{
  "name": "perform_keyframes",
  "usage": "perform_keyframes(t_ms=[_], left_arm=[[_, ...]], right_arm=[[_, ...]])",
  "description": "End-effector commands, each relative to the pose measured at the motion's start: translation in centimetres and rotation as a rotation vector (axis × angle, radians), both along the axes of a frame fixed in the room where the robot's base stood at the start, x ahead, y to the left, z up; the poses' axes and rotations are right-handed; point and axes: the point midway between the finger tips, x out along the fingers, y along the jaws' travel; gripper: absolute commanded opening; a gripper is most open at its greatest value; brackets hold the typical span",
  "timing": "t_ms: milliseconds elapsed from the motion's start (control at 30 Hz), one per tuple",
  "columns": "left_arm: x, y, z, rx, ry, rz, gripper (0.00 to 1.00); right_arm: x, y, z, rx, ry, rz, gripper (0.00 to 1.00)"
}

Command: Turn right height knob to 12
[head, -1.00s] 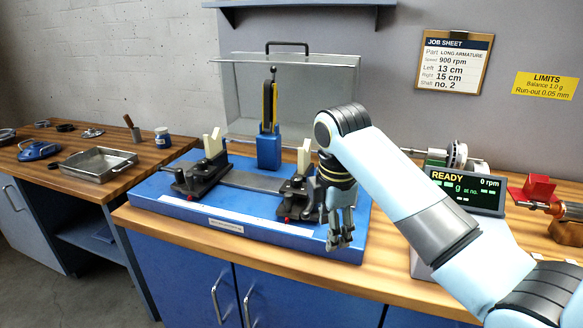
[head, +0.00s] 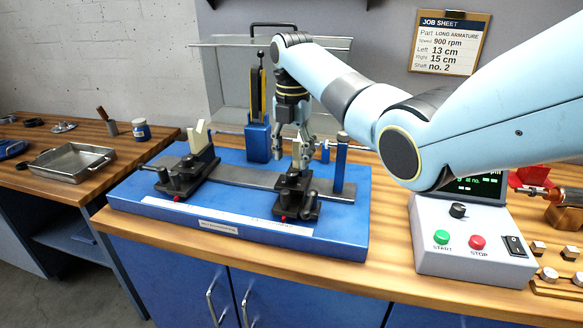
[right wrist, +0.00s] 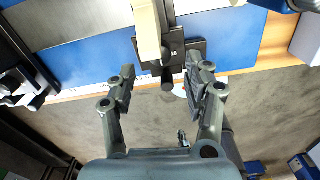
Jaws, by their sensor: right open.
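The right support (head: 290,200) is a black block on the grey rail of the blue balancing machine (head: 240,212). Its cream post (right wrist: 148,32) shows in the right wrist view, partly hidden behind my gripper in the head view. A white number that looks like 16 (right wrist: 173,53) is on the black block. A dark round knob (right wrist: 167,78) sticks out below it; I cannot tell for certain that it is the height knob. My right gripper (head: 297,148) is open above the right support, its fingers (right wrist: 160,72) apart on either side of the knob in the wrist view, holding nothing. My left gripper is out of view.
The left support (head: 187,172) stands on the same rail. A blue post (head: 341,165) rises right of my gripper, and a blue stand (head: 258,140) is behind. The control box (head: 470,240) is at the right. A metal tray (head: 72,160) lies on the left bench.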

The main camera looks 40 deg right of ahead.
Motion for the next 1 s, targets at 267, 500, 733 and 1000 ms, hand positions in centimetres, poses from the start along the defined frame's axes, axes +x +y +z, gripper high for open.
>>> perform_keyframes(t_ms=[267, 500, 733, 1000], left_arm=[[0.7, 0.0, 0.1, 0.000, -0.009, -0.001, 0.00], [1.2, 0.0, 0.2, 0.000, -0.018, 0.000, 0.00], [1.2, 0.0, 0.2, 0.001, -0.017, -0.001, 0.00], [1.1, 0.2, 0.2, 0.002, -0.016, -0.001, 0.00]], right_arm=[[0.0, 0.0, -4.0, -0.001, 0.001, 0.000, 0.51], [0.0, 0.0, -4.6, -0.001, -0.001, 0.000, 0.51], [0.0, 0.0, -4.6, 0.000, 0.000, -0.001, 0.37], [0.0, 0.0, -4.6, -0.001, -0.001, -0.001, 0.02]])
